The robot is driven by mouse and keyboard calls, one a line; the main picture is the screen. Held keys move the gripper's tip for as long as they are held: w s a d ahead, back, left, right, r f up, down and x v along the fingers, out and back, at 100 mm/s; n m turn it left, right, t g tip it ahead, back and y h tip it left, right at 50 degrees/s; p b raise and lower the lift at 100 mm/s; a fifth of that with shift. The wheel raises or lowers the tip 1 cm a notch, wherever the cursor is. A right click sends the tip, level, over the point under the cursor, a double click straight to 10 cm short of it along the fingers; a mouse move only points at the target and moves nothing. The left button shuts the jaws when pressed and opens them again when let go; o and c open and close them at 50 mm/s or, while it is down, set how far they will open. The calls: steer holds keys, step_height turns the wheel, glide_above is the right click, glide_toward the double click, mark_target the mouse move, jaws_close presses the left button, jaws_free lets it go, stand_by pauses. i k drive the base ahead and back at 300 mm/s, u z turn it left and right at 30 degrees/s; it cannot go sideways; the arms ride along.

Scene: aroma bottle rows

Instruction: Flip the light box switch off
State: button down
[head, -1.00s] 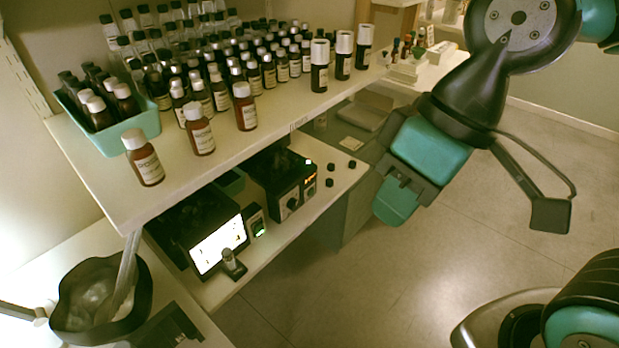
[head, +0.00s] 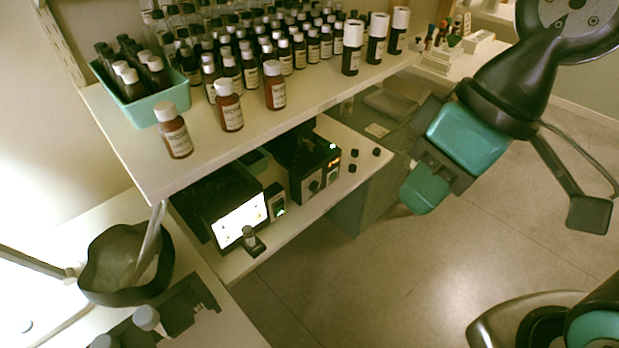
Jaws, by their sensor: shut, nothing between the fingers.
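The light box (head: 205,205) is a black box on the lower shelf with a bright, lit white front panel (head: 240,220). A small black switch unit (head: 277,203) with a green light stands at its right side; its lever position is too small to tell. My gripper (head: 425,188), with teal fingers, is at the right, over the floor and apart from the light box and the switch. It is shut and empty.
A second black device (head: 308,170) with an orange display stands right of the light box. A small dark vial (head: 250,240) stands in front of the lit panel. The upper shelf (head: 185,165), crowded with bottles, overhangs both devices. A dark bowl (head: 125,265) is at lower left. Floor is clear.

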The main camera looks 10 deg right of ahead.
mark_target(280, 208)
steer(key=z, duration=1.3)
steer(key=k, duration=0.95)
steer(key=u, duration=1.35)
steer(key=i, duration=0.5)
steer(key=z, duration=0.05)
